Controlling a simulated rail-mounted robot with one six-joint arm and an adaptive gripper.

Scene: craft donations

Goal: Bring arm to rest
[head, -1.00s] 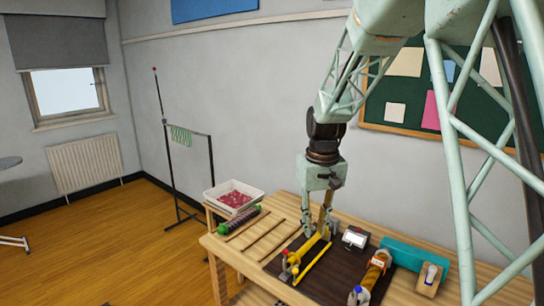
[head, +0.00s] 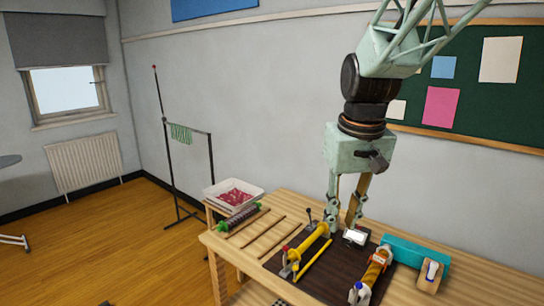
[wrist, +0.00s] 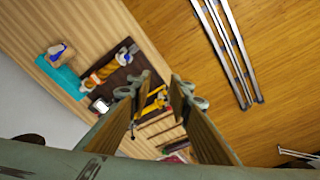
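My gripper (head: 342,222) hangs downward over the workbench (head: 222,247) in the head view. Its two fingers are apart and nothing shows between them. In the wrist view my gripper (wrist: 158,96) also has its fingertips spread, with the bench and floor visible beyond. A yellow clamp-like tool (head: 309,250) lies on the dark mat (head: 327,284), to the left of and below the fingers in the head view. In the wrist view the mat and yellow tool (wrist: 156,103) show beyond the fingertips, apart from them.
Thin wooden rails, a dark roller (head: 238,219) and a white tray (head: 209,190) of red pieces are at left. The wall is behind.

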